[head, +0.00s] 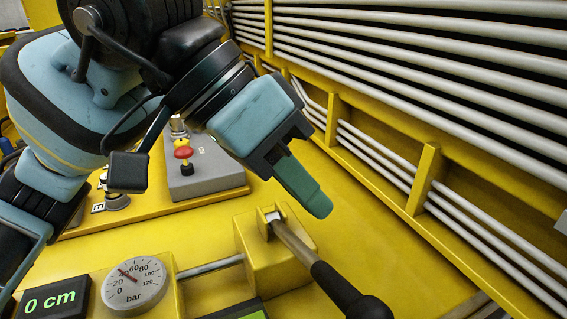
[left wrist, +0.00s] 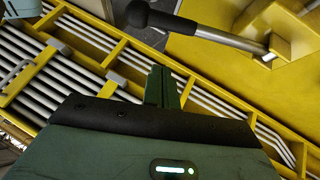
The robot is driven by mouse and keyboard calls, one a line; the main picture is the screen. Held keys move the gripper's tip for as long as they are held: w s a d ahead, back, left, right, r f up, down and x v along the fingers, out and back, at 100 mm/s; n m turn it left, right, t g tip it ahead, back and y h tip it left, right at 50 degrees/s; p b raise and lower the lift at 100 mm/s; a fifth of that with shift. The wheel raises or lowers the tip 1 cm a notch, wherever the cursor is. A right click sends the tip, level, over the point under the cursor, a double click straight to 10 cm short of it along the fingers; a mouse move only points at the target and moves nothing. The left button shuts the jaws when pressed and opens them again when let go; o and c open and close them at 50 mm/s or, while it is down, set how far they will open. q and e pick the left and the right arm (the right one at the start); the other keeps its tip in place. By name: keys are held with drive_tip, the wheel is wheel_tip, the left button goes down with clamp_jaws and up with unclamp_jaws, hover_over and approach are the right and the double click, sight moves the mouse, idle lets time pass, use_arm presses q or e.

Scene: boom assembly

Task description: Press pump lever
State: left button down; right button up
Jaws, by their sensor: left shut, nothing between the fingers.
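The pump lever (head: 298,250) is a grey metal rod with a thick black grip (head: 350,293) at its lower right end. It comes out of a yellow block (head: 258,240) at the front of the yellow panel. The lever also shows at the top of the left wrist view (left wrist: 215,35), with its black grip at left. My left gripper (head: 318,205) is shut and empty, its green fingers above and right of the lever's pivot. The fingers also show in the left wrist view (left wrist: 161,85), apart from the lever in the picture. My right gripper is not in view.
A pressure gauge (head: 135,285) in bar and a "0 cm" display (head: 53,299) sit at front left. A grey box (head: 205,165) with a red button (head: 183,152) stands behind my arm. Yellow ribs and grey pipes (head: 440,70) line the right side.

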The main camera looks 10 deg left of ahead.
sight(326, 284)
use_arm(q)
drive_tip(key=x, duration=0.5)
drive_tip(key=shift+s+f+p, duration=0.15)
drive_tip(key=shift+s+f, duration=0.1)
drive_tip(key=shift+f, duration=0.25)
drive_tip(key=shift+s+f+p, duration=0.15)
drive_tip(key=shift+s+f, duration=0.15)
drive_tip(key=shift+f, duration=0.15)
drive_tip(key=shift+s+f, duration=0.25)
drive_tip(key=shift+f, duration=0.5)
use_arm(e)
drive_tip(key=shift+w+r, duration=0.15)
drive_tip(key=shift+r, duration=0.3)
